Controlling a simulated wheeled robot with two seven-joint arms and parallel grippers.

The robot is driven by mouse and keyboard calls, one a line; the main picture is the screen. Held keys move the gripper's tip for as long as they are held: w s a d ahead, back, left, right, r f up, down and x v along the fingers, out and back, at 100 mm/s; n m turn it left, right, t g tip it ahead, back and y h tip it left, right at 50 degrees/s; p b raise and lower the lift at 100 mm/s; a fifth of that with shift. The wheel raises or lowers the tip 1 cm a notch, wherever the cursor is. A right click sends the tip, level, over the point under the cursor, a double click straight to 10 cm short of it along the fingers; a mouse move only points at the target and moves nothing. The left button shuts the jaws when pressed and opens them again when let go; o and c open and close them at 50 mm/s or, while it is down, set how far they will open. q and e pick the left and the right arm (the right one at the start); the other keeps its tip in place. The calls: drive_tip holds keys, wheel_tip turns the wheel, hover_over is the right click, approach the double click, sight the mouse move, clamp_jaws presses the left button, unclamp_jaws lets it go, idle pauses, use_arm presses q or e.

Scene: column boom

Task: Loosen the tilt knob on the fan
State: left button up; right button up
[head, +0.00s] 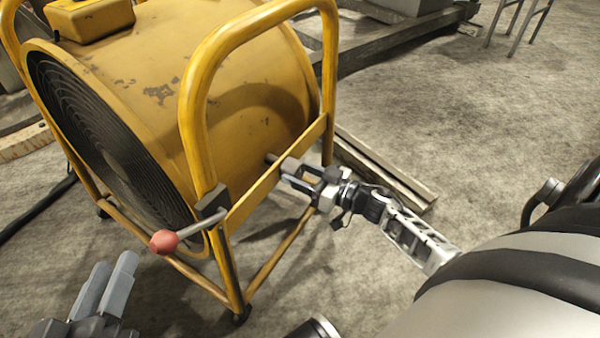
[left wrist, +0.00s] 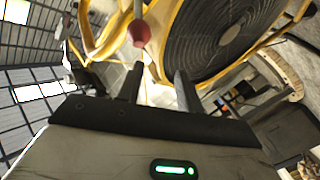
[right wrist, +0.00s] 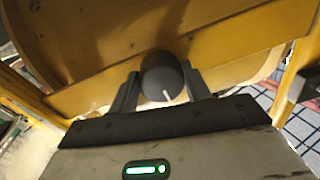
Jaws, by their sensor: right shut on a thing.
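The yellow drum fan (head: 200,75) stands on the floor in its yellow tube frame, its black grille facing left. A dark round tilt knob (right wrist: 162,76) with a white mark sits on the frame's flat side bar. My right gripper (head: 285,172) is at that bar with its fingers on both sides of the knob, shut on it. In the head view the gripper mostly hides the knob. My left gripper (head: 108,280) is low at the left, its two fingers apart and empty, below a lever with a red ball end (head: 164,242). The red ball also shows in the left wrist view (left wrist: 140,33).
The lever juts from a clamp at the frame's front corner, between my two grippers. Wooden beams (head: 385,170) lie on the floor behind the fan. A dark cable (head: 40,210) runs at the left. The concrete floor (head: 480,130) at right is mostly clear.

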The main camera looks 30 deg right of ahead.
drive_tip(key=n+p, duration=0.1)
drive_tip(key=n, duration=0.2)
drive_tip(key=shift+d+r+n, duration=0.1)
drive_tip(key=shift+n, duration=0.2)
drive_tip(key=n, duration=0.2)
drive_tip(key=shift+n+p, duration=0.3)
drive_tip(key=n, duration=0.3)
drive_tip(key=shift+n, duration=0.3)
drive_tip(key=n, duration=0.3)
drive_tip(key=shift+h, duration=0.4)
drive_tip(key=n, duration=0.4)
drive_tip(key=shift+n+b, duration=0.3)
drive_tip(key=shift+n, duration=0.1)
drive_tip(key=n, duration=0.2)
drive_tip(key=shift+r+n+b, duration=0.1)
drive_tip(key=shift+n+b, duration=0.2)
drive_tip(key=shift+b, duration=0.05)
drive_tip(key=shift+n, duration=0.7)
use_arm(q)
drive_tip(key=shift+r, duration=0.1)
